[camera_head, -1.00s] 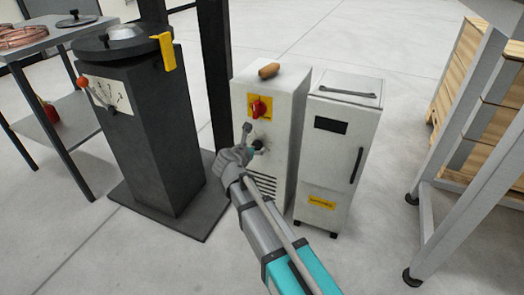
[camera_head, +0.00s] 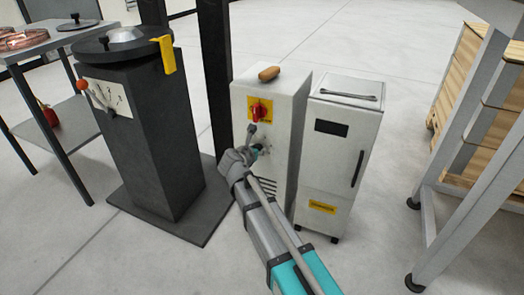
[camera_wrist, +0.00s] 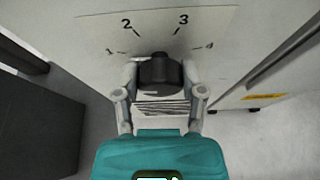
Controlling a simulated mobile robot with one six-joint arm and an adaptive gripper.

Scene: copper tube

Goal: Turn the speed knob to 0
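The speed knob (camera_wrist: 160,70) is a dark, blocky knob on a pale dial plate marked 1 to 4 in the wrist view. The knob's upper end lies between the 2 and 3 marks. My gripper (camera_wrist: 160,77) is at the knob, one finger on each side. The fingers look very close to its sides, but I cannot tell whether they press on it. In the head view, my gripper (camera_head: 254,140) reaches the front of the pale cabinet (camera_head: 293,110) and largely hides the knob.
A red switch on a yellow plate (camera_head: 258,111) sits above the knob. A white unit (camera_head: 338,165) stands close on the right. A dark pedestal machine (camera_head: 158,150) with its own lever dial stands left. A metal-framed rack (camera_head: 448,180) is far right.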

